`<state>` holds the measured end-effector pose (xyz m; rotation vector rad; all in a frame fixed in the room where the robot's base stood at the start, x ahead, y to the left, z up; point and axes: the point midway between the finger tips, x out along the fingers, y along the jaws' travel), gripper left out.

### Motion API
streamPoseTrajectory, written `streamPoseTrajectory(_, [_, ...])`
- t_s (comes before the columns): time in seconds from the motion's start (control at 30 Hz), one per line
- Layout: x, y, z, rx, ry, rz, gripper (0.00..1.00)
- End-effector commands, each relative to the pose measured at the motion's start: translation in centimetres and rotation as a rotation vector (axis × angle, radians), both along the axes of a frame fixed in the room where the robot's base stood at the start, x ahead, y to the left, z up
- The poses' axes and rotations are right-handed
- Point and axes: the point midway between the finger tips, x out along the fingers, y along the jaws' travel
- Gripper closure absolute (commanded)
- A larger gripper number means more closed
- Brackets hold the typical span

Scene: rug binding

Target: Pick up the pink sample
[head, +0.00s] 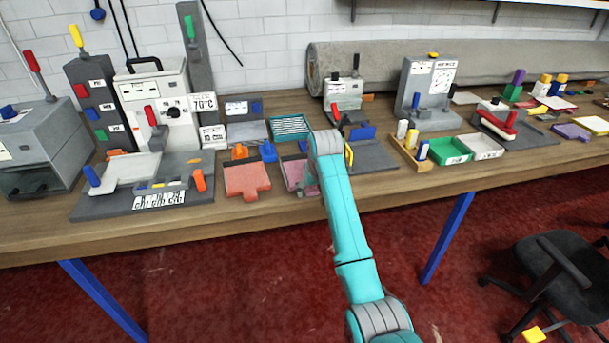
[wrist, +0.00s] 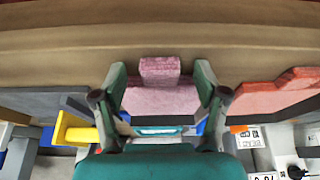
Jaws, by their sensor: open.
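The pink sample (head: 292,174) lies on the wooden table near its front edge, partly hidden by my arm in the head view. In the wrist view the pink sample (wrist: 160,98) shows a wide body with a narrower tab. My gripper (wrist: 160,78) is open, with one finger on each side of the sample's tab. I cannot tell if the fingers touch it. In the head view my gripper (head: 309,188) is small and mostly covered by my arm.
A salmon-red sample (head: 246,178) lies just left of the pink one; it also shows in the wrist view (wrist: 275,92). A grey board (head: 372,156) lies to the right, with a yellow part (wrist: 75,130) near my gripper. The table's front strip is clear.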

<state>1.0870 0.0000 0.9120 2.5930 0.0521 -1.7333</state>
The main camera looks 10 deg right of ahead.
Motion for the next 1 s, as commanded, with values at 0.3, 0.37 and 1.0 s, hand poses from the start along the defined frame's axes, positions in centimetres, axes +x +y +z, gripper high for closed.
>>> streamPoseTrajectory(0.3, [0.1,0.0,-0.2,0.0,0.0,0.0,0.45])
streamPoseTrajectory(0.37, [0.1,0.0,-0.2,0.0,0.0,0.0,0.6])
streamPoseTrajectory(1.0, [0.2,0.0,2.7,0.0,-0.004,0.0,0.93])
